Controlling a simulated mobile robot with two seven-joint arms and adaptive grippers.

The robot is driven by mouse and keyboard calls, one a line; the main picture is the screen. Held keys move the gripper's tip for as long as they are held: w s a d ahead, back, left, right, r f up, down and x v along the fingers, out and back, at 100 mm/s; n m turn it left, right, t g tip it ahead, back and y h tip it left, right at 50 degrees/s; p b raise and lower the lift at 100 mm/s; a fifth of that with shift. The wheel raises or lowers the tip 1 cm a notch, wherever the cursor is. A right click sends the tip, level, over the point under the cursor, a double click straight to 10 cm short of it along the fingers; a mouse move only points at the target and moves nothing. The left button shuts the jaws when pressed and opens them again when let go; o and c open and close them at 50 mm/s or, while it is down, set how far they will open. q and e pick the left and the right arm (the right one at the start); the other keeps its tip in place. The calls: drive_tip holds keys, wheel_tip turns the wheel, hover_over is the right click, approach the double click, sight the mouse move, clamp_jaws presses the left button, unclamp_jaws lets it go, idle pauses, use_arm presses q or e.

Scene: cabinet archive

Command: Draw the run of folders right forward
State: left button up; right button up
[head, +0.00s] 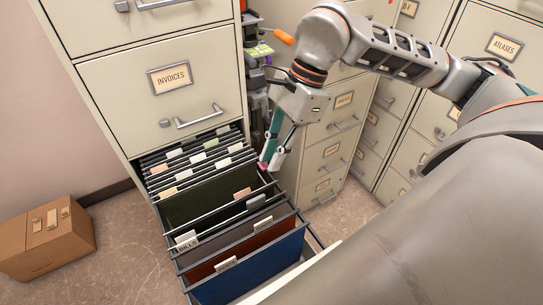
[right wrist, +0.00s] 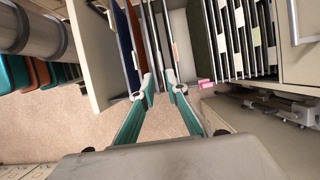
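The open drawer (head: 312,240) under the INVOICES drawer holds hanging folders. A blue folder (head: 250,275) is frontmost, with a red-brown folder (head: 235,255) and a grey one behind it. Past a gap hangs a dark green folder (head: 205,200). Behind it several dark folders with pale tabs (head: 195,158) are packed at the back. My right gripper (right wrist: 158,94) is at the drawer's right side, fingers apart; in the head view it hangs beside the folder rails (head: 272,160). Thin rails show between and beyond its fingertips; contact cannot be told. My left gripper is out of view.
The closed INVOICES drawer (head: 170,78) is above. More filing cabinets (head: 330,150) stand close on the right. A cardboard box (head: 45,240) sits on the floor at left. A pink piece (head: 265,165) shows by the right gripper. Floor before the box is clear.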

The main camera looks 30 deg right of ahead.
clamp_jaws()
drive_tip(key=n+g+h+b, duration=0.1)
drive_tip(key=n+g+h, duration=0.25)
drive_tip(key=n, duration=1.45)
approach(251, 196)
drive_tip(key=w+r, duration=0.4)
drive_tip(key=shift+t+h, duration=0.25)
drive_tip(key=shift+h, duration=0.2)
drive_tip(key=s+f, duration=0.2)
drive_tip(key=f, duration=0.1)
drive_tip(key=s+f, duration=0.2)
drive_tip(key=f, duration=0.1)
drive_tip(key=s+f, duration=0.2)
drive_tip(key=f, duration=0.2)
drive_tip(key=shift+a, duration=0.35)
drive_tip(key=shift+s, duration=0.3)
